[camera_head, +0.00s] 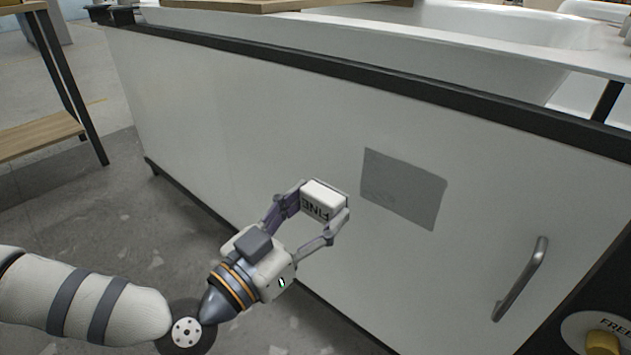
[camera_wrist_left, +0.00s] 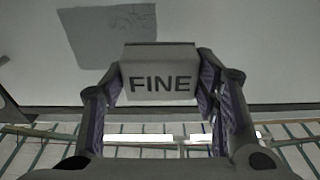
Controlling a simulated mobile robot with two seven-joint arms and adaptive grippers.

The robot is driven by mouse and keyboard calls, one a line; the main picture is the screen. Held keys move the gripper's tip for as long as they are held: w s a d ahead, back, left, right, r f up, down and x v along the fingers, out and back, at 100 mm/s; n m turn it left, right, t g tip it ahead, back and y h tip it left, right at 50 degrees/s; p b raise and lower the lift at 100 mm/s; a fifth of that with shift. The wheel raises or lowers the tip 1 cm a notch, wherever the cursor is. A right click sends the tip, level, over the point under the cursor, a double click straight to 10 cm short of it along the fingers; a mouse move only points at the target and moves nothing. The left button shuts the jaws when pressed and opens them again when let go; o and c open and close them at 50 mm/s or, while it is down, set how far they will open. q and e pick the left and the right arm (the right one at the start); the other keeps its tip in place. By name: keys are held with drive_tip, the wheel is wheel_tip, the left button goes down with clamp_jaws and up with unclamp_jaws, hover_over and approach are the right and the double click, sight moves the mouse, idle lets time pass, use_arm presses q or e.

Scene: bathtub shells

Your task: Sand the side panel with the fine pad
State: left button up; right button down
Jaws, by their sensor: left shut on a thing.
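The side panel (camera_head: 210,120) is a large light upright face below the tub rim, with a darker grey patch (camera_head: 403,188) on it. The patch also shows at the upper left of the left wrist view (camera_wrist_left: 112,38). My left gripper (camera_head: 325,203) is shut on a white block, the fine pad (camera_head: 323,198), marked "FINE". The lettering reads clearly in the left wrist view (camera_wrist_left: 160,84). The pad is close to the panel, left of the grey patch in the head view; I cannot tell whether it touches. My right gripper is not in view.
A metal handle (camera_head: 521,279) stands out from the panel at the right. A round plate with a yellow knob (camera_head: 602,343) is at the lower right corner. A dark rail (camera_head: 330,68) runs along the panel's top, with a white tub (camera_head: 470,25) above. A wooden-shelved rack (camera_head: 40,135) stands at left.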

sight(359, 179)
use_arm(q)
drive_tip(key=shift+w+f, duration=0.1)
drive_tip(key=shift+f, duration=0.6)
drive_tip(key=shift+w+d, duration=0.1)
drive_tip(key=shift+w, duration=0.05)
drive_tip(key=b+x, duration=0.1)
drive_tip(key=x, duration=0.1)
drive_tip(key=b+x, duration=0.1)
drive_tip(key=x, duration=0.1)
drive_tip(key=shift+w+d+f, duration=0.1)
drive_tip(key=shift+d+f, duration=0.05)
drive_tip(key=shift+f, duration=0.1)
drive_tip(key=shift+w+d+r+b, duration=0.2)
drive_tip(key=shift+w+d+b, duration=0.15)
drive_tip(key=shift+w, duration=0.2)
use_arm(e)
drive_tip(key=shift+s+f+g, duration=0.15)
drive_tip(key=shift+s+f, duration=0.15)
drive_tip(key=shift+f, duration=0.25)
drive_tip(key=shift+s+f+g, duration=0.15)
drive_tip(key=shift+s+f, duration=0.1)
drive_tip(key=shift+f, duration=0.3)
use_arm(q)
drive_tip(key=shift+x, duration=0.8)
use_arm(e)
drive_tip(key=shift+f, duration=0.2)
